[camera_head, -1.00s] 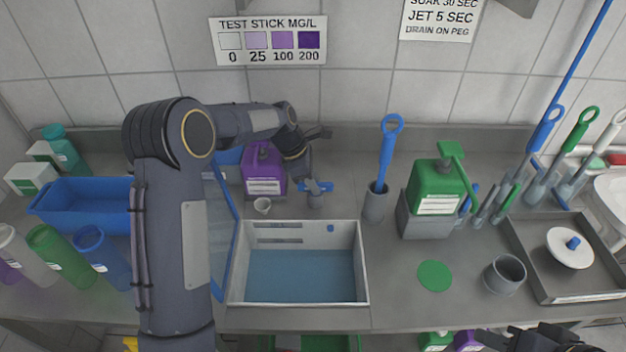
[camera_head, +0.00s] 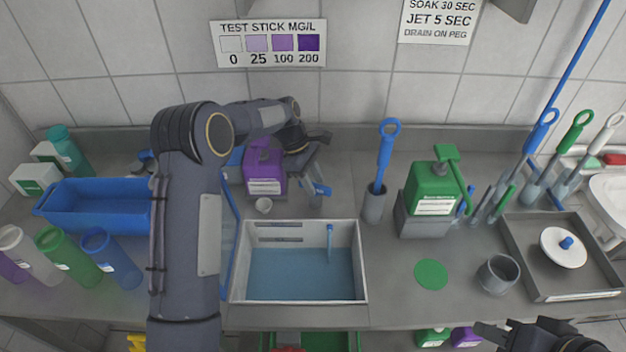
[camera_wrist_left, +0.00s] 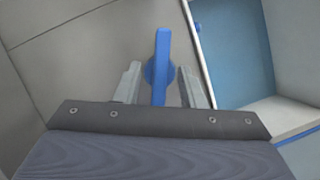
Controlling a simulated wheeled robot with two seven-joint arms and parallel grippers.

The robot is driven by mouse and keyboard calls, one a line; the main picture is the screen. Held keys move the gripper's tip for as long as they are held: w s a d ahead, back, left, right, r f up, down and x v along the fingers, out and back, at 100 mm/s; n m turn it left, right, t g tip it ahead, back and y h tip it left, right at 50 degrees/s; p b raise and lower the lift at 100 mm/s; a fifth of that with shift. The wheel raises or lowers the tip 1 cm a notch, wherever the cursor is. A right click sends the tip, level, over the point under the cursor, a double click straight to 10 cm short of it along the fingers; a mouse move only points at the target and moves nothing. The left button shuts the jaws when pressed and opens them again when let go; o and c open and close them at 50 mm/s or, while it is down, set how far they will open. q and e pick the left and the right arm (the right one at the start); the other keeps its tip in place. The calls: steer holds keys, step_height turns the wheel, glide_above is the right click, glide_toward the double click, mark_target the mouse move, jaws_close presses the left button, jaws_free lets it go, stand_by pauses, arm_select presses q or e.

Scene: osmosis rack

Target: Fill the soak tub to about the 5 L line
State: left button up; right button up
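The soak tub (camera_head: 300,302) is a white-rimmed rectangular basin with blue water (camera_head: 290,275) inside; dark marks on its back wall are too small to read. Behind it stands a grey tap with a blue lever (camera_head: 318,187). A thin blue stream (camera_head: 330,243) runs down into the water. My left gripper (camera_head: 308,165) is at the tap. In the left wrist view the lever (camera_wrist_left: 161,60) lies between the open fingers (camera_wrist_left: 160,85), with a gap on each side. My right gripper (camera_head: 486,335) is at the bottom right edge, apart from the tub, its fingers unclear.
A brush in a holder (camera_head: 375,205) and a green pump bottle (camera_head: 434,188) stand right of the tap. A blue bin (camera_head: 95,207) is at left.

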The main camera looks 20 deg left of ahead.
arm_select(q)
steer(key=shift+r, duration=0.1)
steer(key=b+v, duration=0.1)
steer(key=v, duration=0.6)
steer(key=shift+a+r, duration=0.2)
steer(key=shift+r, duration=0.05)
stand_by(7.0)
